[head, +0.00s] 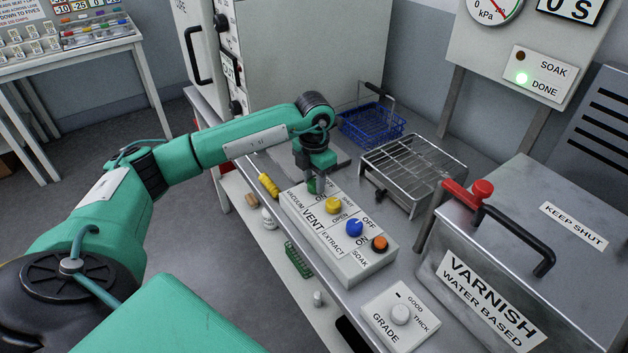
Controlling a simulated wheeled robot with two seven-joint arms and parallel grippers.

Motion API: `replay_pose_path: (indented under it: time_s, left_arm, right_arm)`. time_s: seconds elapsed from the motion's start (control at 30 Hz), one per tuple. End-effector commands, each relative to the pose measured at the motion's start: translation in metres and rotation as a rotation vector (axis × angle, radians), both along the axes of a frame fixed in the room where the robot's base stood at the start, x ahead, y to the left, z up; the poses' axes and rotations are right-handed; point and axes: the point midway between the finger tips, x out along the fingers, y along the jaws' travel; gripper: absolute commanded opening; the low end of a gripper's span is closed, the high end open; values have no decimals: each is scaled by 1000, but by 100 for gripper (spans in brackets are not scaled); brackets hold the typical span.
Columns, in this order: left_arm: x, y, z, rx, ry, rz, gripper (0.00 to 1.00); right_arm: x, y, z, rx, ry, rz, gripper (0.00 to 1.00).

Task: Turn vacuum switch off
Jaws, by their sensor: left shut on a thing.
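A pale control box (345,262) stands on the bench and carries a row of knobs lettered VACUUM, VENT, EXTRACT and SOAK. The green vacuum switch (311,187) is at the box's far left end and is mostly hidden by my gripper. My left gripper (314,186) points down over it, with its fingers shut on the switch. The switch's setting cannot be read behind the fingers. The yellow vent knob (333,205), blue extract knob (354,228) and orange soak button (379,243) are uncovered. My right gripper is not in view.
A wire rack (413,172) and a blue basket (371,128) stand behind the box. A varnish tank (540,250) with a black handle is at right. A grade box (400,315) sits in front.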

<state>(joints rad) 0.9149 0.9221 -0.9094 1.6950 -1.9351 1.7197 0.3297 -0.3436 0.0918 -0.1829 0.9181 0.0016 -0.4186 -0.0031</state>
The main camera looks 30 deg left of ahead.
Motion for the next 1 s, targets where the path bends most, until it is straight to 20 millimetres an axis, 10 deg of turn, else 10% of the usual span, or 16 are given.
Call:
replay_pose_path:
  time_s: [0.83,0.87,1.0]
  left_arm:
    - [1,0,2,0,-4,136,11]
    - [1,0,2,0,-4,136,38]
    - [1,0,1,0,-3,135,55]
  right_arm:
    - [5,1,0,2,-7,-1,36]
    - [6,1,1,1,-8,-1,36]
    - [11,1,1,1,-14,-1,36]
